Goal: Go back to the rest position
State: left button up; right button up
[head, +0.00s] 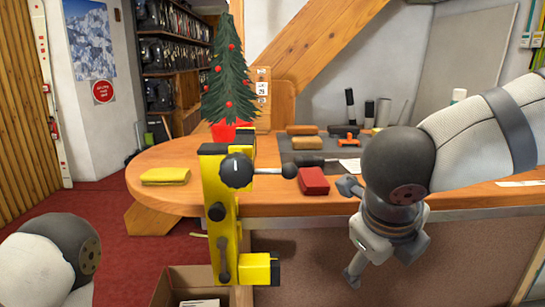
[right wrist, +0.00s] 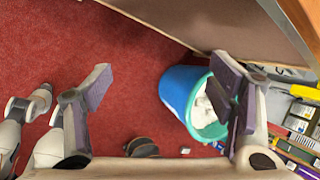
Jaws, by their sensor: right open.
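My right gripper (head: 350,230) hangs in front of the bench edge at the right in the head view, below the dark wrist joint. In the right wrist view the right gripper (right wrist: 163,82) has its two fingers wide apart, with nothing between them. Red carpet and part of a bin show beyond the fingers. Of my left arm, only a white and grey link shows at the lower left of the head view; its gripper is not seen there. Pale parts at the left edge of the right wrist view are too partial to identify.
The wooden bench (head: 160,202) carries a yellow clamp (head: 215,190) at its front edge, a yellow pouch (head: 165,176), a red block (head: 313,181) and a small decorated tree (head: 223,85). A blue bin (right wrist: 176,92) with paper stands on the floor. An open cardboard box (head: 177,285) sits below.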

jog(key=d+f+n, duration=0.3)
jog(key=f+n, duration=0.5)
jog(key=f, duration=0.6)
jog(key=s+d+f+n+g, duration=0.1)
jog(key=s+f+n, duration=0.85)
jog(key=f, duration=0.25)
jog(key=s+d+f+n+g+y, duration=0.1)
jog(key=s+f+n+g, duration=0.1)
jog(key=s+n, duration=0.4)
jog(key=s+d+f+n+g+y, duration=0.1)
jog(key=s+f+n+g, duration=0.2)
jog(key=s, duration=1.2)
notch_tip(320, 180, down, 2)
jog(key=n, duration=0.3)
jog(key=shift+s+g+y, duration=0.3)
jog(key=shift+y, duration=0.1)
jog(key=shift+n, duration=0.25)
